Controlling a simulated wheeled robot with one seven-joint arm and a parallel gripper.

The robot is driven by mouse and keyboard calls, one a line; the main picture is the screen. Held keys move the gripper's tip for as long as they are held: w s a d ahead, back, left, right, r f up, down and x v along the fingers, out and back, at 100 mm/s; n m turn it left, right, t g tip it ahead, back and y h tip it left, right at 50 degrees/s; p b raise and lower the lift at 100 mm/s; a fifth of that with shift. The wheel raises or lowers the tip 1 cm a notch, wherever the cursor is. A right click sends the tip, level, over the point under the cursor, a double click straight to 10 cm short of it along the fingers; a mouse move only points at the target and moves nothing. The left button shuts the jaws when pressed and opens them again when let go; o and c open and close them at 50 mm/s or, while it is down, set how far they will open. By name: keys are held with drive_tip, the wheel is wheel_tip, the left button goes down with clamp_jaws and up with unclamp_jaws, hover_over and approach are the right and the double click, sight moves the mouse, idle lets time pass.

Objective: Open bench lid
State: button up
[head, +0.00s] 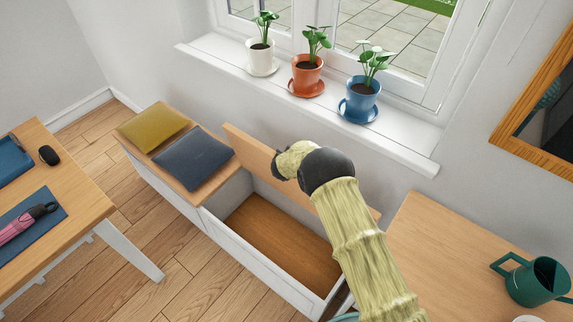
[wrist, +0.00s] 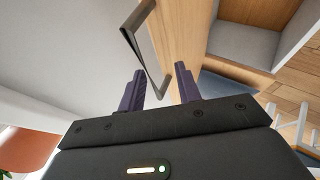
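The white bench has a wooden lid (head: 246,152) that stands raised, tilted up near the wall under the window. The compartment (head: 275,232) below is uncovered and looks empty, with a brown floor. My arm hides much of the lid in the head view. In the wrist view the lid (wrist: 178,35) rises beside a dark bar handle (wrist: 133,45). My gripper (wrist: 160,69) has its two fingers apart, and the handle's lower end lies between them in the picture. I cannot tell whether a finger touches it.
Yellow (head: 153,128) and blue (head: 193,158) cushions lie on the bench's closed left part. Potted plants stand on the windowsill (head: 400,143) above. A desk (head: 75,190) is at left. A table (head: 440,250) with a green watering can (head: 533,281) is at right.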

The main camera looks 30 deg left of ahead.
drive_tip(key=b+v, duration=0.2)
drive_tip(key=v, duration=1.4)
drive_tip(key=shift+d, duration=0.25)
drive_tip(key=shift+s, duration=0.1)
drive_tip(key=w+d+r+m+g, duration=0.1)
drive_tip(key=w+d+r+m, duration=0.15)
drive_tip(key=d, duration=0.65)
drive_tip(key=w+d+r+m+h, duration=0.1)
drive_tip(key=d+r+m, duration=0.3)
drive_tip(key=d, duration=0.5)
drive_tip(key=w+d+r+m+g, duration=0.1)
drive_tip(key=d+r+m, duration=0.2)
drive_tip(key=d, duration=0.6)
drive_tip(key=s+d+r+m+g+h, duration=0.1)
drive_tip(key=s+d+m, duration=0.3)
drive_tip(key=s+d, duration=0.3)
drive_tip(key=s+d+r+m+g+h, duration=0.2)
drive_tip(key=s+d+m, duration=0.3)
drive_tip(key=d, duration=1)
drive_tip(key=shift+s+r, duration=0.2)
drive_tip(key=shift+s, duration=1.05)
